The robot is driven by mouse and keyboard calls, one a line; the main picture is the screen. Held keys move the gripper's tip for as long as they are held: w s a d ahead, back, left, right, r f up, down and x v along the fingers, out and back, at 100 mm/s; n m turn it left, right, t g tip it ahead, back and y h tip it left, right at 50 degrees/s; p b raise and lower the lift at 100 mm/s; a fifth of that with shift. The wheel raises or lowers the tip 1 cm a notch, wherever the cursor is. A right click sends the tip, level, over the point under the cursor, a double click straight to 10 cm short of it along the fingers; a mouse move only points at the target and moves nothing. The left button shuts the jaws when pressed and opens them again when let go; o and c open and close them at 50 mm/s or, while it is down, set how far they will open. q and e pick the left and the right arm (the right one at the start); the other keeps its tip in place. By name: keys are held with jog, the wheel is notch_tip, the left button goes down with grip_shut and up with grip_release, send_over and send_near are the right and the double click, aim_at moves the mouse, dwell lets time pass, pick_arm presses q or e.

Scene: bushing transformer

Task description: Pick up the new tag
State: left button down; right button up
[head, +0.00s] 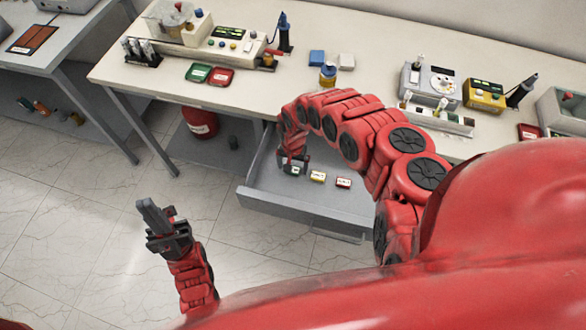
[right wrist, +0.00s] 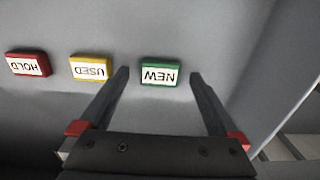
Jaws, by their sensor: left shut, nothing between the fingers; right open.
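The new tag is a small green block with a white label reading NEW (right wrist: 160,72). It lies in the open grey drawer (head: 252,197), at the left end of a row of tags. In the right wrist view it sits between and just beyond the fingertips of my right gripper (right wrist: 158,78), which is open. In the head view my right gripper (head: 293,163) is over the green tag (head: 295,169) and partly covers it. My left gripper (head: 160,215) is shut and empty, held up over the floor left of the drawer.
A yellow USED tag (right wrist: 91,68) and a red HOLD tag (right wrist: 28,64) lie beside the new tag in the drawer. The workbench (head: 270,90) above the drawer carries several devices. A drawer wall (right wrist: 270,85) stands close to my right gripper.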

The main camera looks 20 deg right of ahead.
jog(key=shift+w+f, duration=0.1)
jog(key=shift+f, duration=0.25)
jog(key=c, duration=1.4)
jog(key=shift+r, duration=0.15)
